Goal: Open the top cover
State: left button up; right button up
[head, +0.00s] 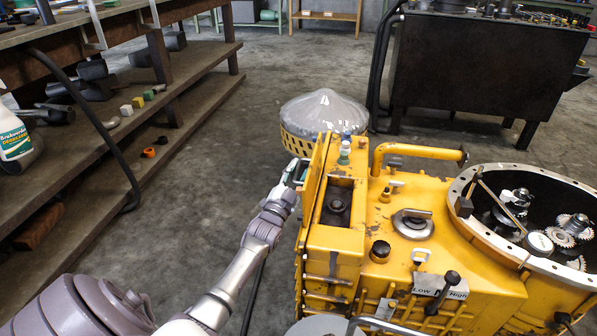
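The yellow transmission (398,262) fills the right half of the head view. A narrow yellow cover panel (317,178) stands nearly upright along the left edge of a rectangular opening on its top. The opening (337,208) is uncovered, and a dark round part shows inside. My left gripper (297,172) is at the left, outer side of the raised panel, near its upper part. It looks close to or touching the panel; its fingertips are partly hidden, so I cannot tell whether it is open or holds the panel. My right gripper is not in view.
A round grey lid (413,222) and a Low/High shift lever (441,292) sit on the transmission's top. A large round housing with gears (563,232) is open at the right. A wooden shelf (110,150) stands left. Concrete floor between is clear.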

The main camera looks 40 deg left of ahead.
pick_arm(q)
jog(key=v, duration=1.2)
